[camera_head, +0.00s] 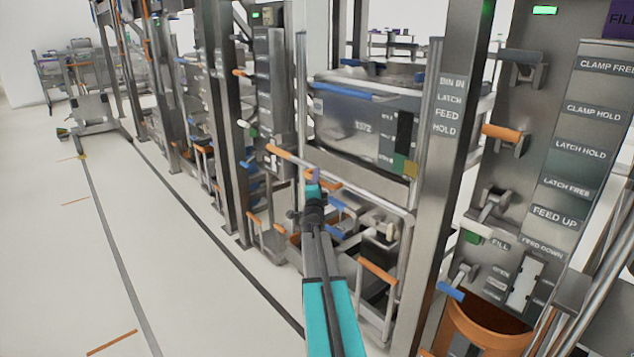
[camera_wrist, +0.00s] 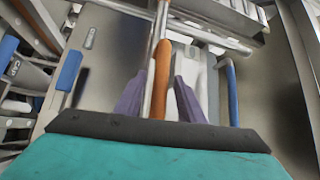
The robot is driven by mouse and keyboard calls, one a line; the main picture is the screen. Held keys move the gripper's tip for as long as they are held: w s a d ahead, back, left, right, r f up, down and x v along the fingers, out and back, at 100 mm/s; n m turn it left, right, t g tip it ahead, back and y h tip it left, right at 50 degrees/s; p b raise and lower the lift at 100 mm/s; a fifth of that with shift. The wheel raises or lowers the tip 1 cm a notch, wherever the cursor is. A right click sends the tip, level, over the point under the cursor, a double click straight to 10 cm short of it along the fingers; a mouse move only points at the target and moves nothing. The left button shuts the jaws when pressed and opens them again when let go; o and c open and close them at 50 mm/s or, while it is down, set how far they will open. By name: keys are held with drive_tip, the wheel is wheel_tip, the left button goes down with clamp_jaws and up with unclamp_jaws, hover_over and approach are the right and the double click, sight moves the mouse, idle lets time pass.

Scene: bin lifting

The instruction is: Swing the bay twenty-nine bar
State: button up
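An orange-sleeved bar (camera_head: 279,154) sticks out in front of a grey bin (camera_head: 355,122) in the middle bay. My gripper (camera_head: 314,178) is at this bar and hides part of it. In the wrist view the orange sleeve (camera_wrist: 161,58) runs lengthwise between the two purple fingers of my gripper (camera_wrist: 159,82). The fingers stand apart, one on each side, with gaps visible to the sleeve. I cannot tell how deep the sleeve sits between them. No bay number twenty-nine is readable; the bin's printed number is too blurred to read surely.
A second orange bar (camera_head: 377,270) sits lower on the metal frame. A blue handle (camera_wrist: 233,92) lies right of the fingers and another blue handle (camera_wrist: 70,70) left. A labelled steel post (camera_head: 447,140) and control panel (camera_head: 575,150) stand right. The floor (camera_head: 60,250) at left is largely clear.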

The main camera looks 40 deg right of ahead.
clamp_jaws()
drive_tip(key=shift+r, duration=0.1)
